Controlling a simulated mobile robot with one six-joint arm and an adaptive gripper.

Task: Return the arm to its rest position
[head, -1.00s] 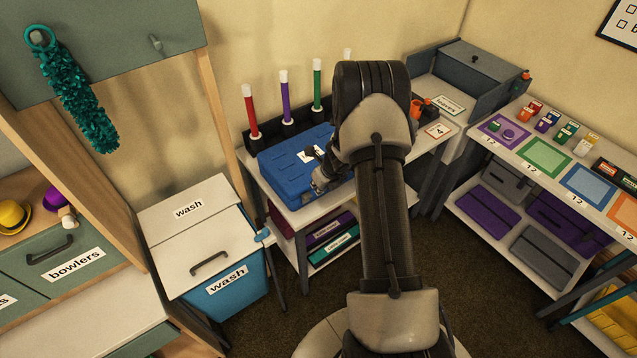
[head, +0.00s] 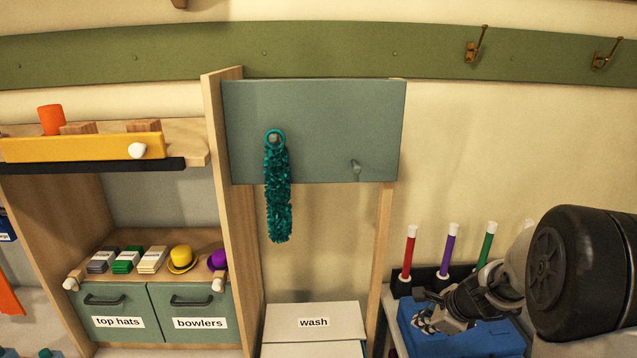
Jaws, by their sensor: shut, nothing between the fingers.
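My gripper (head: 432,318) is at the lower right in the head view, over the blue case (head: 462,343) on the small table. Its fingers are shut with nothing between them. My arm comes in from the right edge and hides part of the case and the wall behind. I cannot tell whether the fingers touch the case lid.
Red (head: 408,255), purple (head: 450,254) and green (head: 486,246) white-tipped wands stand upright behind the case, close to my arm. A teal fluffy garland (head: 278,195) hangs from a green board (head: 340,110). Left are a white "wash" bin lid (head: 313,321) and a wooden hat cabinet (head: 224,170).

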